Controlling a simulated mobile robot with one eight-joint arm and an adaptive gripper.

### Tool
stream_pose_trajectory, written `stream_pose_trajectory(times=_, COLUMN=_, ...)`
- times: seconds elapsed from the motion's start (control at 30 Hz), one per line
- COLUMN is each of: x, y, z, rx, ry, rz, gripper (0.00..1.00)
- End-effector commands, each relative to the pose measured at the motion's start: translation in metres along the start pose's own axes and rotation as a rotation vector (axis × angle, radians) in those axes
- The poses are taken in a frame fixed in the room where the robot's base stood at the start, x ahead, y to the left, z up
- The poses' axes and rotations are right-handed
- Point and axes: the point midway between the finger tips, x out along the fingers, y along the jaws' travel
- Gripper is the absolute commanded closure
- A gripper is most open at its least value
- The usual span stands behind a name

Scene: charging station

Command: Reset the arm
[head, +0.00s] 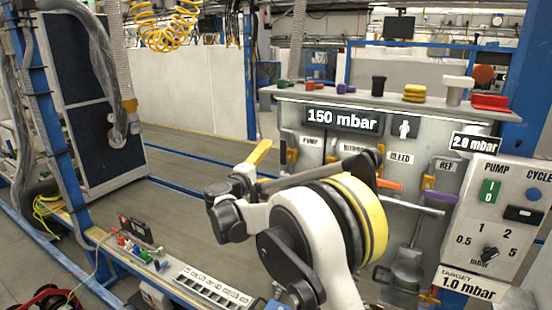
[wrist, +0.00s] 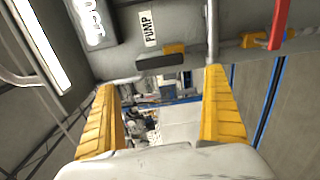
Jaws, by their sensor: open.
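My arm rises in the lower middle of the head view, with white links and a yellow-and-black joint. Beyond the fingertips the wrist view shows the panel's PUMP label (wrist: 149,29) and a dark handle on a yellow bracket (wrist: 160,62). I cannot tell how far the handle is from the fingertips.
The panel carries a 150 mbar display (head: 342,120), valves and a shelf with coloured knobs. A control box (head: 500,215) with a PUMP switch stands at the right. A rail with a power strip (head: 208,285) runs along the front left. Open floor (head: 195,180) lies left of my gripper.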

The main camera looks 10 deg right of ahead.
Motion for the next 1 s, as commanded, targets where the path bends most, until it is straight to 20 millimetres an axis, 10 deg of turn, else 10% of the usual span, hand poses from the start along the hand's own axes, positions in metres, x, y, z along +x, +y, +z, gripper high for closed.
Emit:
stream_pose_trajectory(times=0.6, x=-0.019, y=0.002, z=0.011, rx=0.015, ry=-0.007, rz=-0.025, gripper=0.00)
stream_pose_trajectory(times=1.0, x=-0.071, y=-0.010, z=0.191, rx=0.345, ry=-0.113, rz=-0.466, gripper=0.00)
